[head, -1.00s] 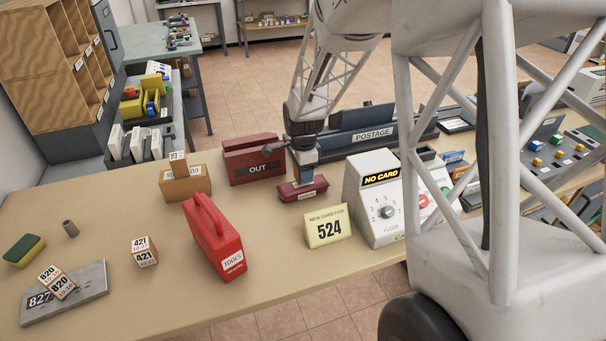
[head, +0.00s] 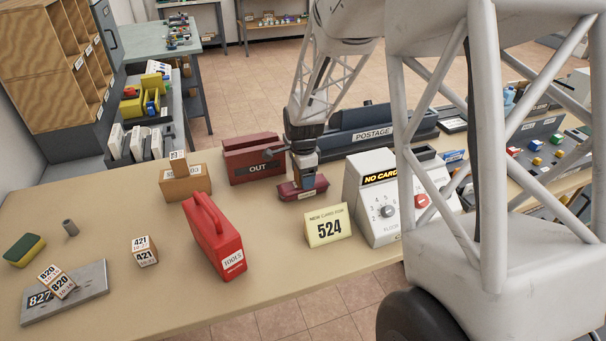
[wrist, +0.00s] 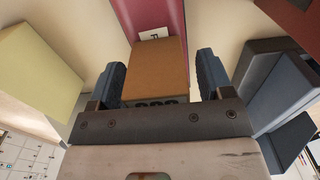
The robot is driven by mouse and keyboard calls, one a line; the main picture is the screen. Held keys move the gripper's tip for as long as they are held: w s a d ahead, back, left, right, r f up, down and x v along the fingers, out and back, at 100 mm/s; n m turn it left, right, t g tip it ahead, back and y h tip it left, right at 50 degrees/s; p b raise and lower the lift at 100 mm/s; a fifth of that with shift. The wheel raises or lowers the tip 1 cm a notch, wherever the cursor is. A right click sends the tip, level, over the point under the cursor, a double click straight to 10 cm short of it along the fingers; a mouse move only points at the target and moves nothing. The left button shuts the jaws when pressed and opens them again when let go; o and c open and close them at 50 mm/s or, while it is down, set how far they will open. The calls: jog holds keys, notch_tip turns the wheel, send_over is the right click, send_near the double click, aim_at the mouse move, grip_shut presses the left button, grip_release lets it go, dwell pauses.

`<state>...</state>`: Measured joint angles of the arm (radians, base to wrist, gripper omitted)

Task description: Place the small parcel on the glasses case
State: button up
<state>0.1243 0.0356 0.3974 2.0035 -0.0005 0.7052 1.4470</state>
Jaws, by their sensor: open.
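The glasses case is a long dark red case (head: 316,187) lying on the table below my gripper (head: 303,173), with a white label on its near side. In the wrist view the case (wrist: 157,16) runs away behind the small parcel. The small parcel is a brown box (wrist: 160,62) with dark print on the face toward my palm. It sits between the two blue fingers of my gripper (wrist: 164,80), over the case. The fingers are open, with a gap on each side of the parcel. Its contact with the case is hidden.
A red OUT tray (head: 252,160) and a dark POSTAGE tray (head: 372,132) stand behind the case. A yellow 524 sign (head: 328,226), a white card machine (head: 376,198) and a red tool box (head: 217,240) are nearer. Table between tool box and sign is clear.

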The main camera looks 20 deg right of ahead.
jog(key=shift+r, duration=0.15)
notch_tip(320, 180, up, 12)
jog(key=shift+f, duration=0.1)
dwell(0.6)
dwell(0.5)
jog(key=shift+s+r, duration=0.2)
jog(key=shift+r, duration=0.05)
jog(key=s+a+r+n+t, duration=0.1)
jog(key=s+a+r+n, duration=0.1)
jog(key=s+n, duration=0.4)
jog(key=s+a+r+n, duration=0.3)
jog(key=s+n, duration=0.3)
jog(key=s, duration=1)
jog(key=s+a+r+n+t, duration=0.1)
jog(key=s+n, duration=0.4)
jog(key=s, duration=0.6)
notch_tip(320, 180, up, 3)
jog(key=shift+s+a+f+n+t, duration=0.2)
jog(key=shift+s+a+n+t, duration=0.15)
jog(key=shift+a, duration=0.4)
